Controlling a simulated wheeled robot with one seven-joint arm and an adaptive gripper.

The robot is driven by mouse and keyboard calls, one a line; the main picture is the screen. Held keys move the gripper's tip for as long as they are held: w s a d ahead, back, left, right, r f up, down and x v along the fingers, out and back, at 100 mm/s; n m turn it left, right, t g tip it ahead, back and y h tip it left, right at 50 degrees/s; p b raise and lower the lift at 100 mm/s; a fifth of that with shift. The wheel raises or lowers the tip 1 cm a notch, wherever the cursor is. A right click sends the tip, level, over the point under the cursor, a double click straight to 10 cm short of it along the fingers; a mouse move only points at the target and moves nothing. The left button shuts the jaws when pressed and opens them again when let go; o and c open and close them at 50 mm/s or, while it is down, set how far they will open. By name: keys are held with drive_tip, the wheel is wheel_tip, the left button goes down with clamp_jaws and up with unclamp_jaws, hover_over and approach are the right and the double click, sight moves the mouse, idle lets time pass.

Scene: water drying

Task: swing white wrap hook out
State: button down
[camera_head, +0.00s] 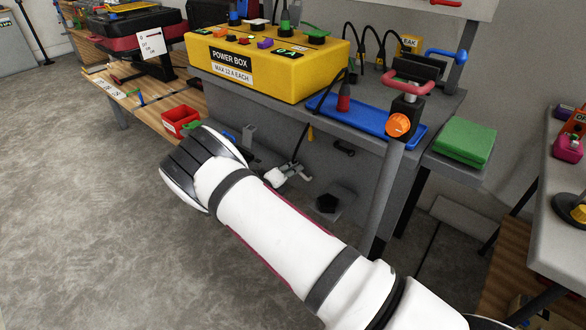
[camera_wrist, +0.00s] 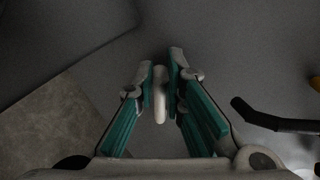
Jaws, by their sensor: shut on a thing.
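The white wrap hook (camera_wrist: 160,98) shows in the wrist view as a small upright white piece between my fingers. My gripper (camera_wrist: 161,72) has teal-lined fingers and is shut on the hook near the fingertips. Behind it is a plain grey surface. In the head view my white arm covers much of the area in front of the grey bench. A small white and grey shape (camera_head: 288,175) shows by the bench front past my arm; I cannot tell which part of it is hook or gripper.
The yellow power box (camera_head: 270,75) stands on the bench, with a blue tray (camera_head: 368,118) to its right. A black curved piece (camera_wrist: 268,118) sticks in from the right in the wrist view. A red bin (camera_head: 181,121) is on the low wooden shelf. The floor at left is clear.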

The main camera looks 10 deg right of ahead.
drive_tip(key=shift+a+f+n, duration=0.1)
drive_tip(key=shift+f+n, duration=0.15)
drive_tip(key=shift+n, duration=0.05)
idle(0.4)
drive_tip(key=c, duration=1.7)
unclamp_jaws()
drive_tip(key=shift+o, duration=0.2)
drive_tip(key=v, duration=1.2)
